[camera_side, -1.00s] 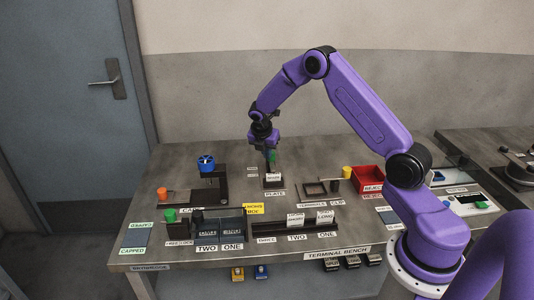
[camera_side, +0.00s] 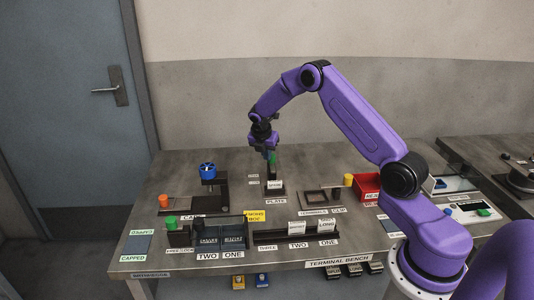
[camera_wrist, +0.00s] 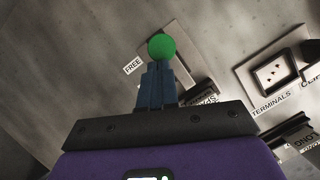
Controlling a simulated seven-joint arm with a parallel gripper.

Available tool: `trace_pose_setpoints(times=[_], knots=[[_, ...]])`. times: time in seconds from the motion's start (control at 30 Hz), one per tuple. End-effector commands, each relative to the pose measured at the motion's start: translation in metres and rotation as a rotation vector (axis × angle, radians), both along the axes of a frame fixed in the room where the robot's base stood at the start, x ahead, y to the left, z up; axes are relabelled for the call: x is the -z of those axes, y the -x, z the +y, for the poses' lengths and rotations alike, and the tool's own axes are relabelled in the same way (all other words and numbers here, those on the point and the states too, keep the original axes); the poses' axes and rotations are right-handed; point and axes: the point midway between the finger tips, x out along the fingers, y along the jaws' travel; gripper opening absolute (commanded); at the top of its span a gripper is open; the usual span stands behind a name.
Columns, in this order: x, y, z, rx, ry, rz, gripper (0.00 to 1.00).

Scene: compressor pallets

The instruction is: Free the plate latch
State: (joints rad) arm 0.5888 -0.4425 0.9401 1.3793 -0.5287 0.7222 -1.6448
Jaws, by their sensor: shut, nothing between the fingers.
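The plate station (camera_side: 274,194) stands toward the back middle of the bench, with a dark upright post and a pale label. My gripper (camera_side: 270,152) is above it, pointing down. A green knob (camera_side: 273,158) shows at the fingertips in the side view. In the wrist view my gripper's blue-grey fingers (camera_wrist: 158,72) are together, and the round green knob (camera_wrist: 162,46) is just beyond their tips. Whether they touch it I cannot tell. A label FREE (camera_wrist: 132,65) lies left of the knob. The latch's lower part is mostly hidden behind the fingers.
The terminals frame (camera_side: 320,198), a yellow cylinder (camera_side: 348,180) and a red reject bin (camera_side: 368,187) stand to the right. A stand with a blue wheel (camera_side: 208,170) is to the left. Labelled racks (camera_side: 280,237) line the front. The bench behind the plate is clear.

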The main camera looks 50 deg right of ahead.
Motion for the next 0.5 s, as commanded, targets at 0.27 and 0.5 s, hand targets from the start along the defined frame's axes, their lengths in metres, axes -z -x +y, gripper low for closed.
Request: trace_pose_setpoints(times=[0.27,0.5], knots=[[-0.018,0.01,0.039,-0.003,0.0,-0.009,0.0],[-0.063,0.016,0.056,-0.003,0.001,-0.007,0.0]])
